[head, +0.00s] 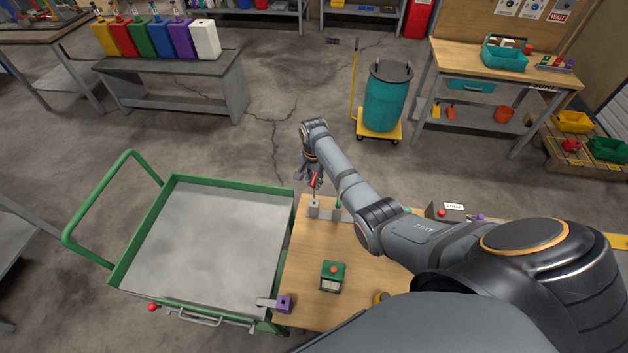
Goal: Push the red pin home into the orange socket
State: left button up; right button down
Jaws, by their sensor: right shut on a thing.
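My right gripper (307,172) is beyond the far left part of the wooden bench. It is shut on a small red piece (314,180), which stands on a thin stem above a grey block (314,208); I cannot tell whether this piece is the red pin. Another small red knob (152,307) shows at the near left corner of the green cart. No orange socket can be made out for certain; my right arm hides part of the bench. My left gripper is not in view.
A dark box (446,211) stands at right. The green cart (215,235) is empty, close left of the bench. Open floor lies beyond.

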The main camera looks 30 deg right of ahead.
notch_tip(320, 180, up, 3)
jog(key=shift+f+p, duration=0.1)
jog(key=shift+p, duration=0.5)
jog(key=shift+r+b, duration=0.35)
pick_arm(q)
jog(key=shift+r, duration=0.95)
pick_arm(e)
notch_tip(320, 180, up, 8)
jog(key=shift+r, duration=0.25)
notch_tip(320, 180, down, 14)
jog(key=b, duration=1.3)
jog(key=shift+r+b, duration=0.15)
jog(key=shift+b, duration=0.2)
jog(key=shift+r, duration=0.25)
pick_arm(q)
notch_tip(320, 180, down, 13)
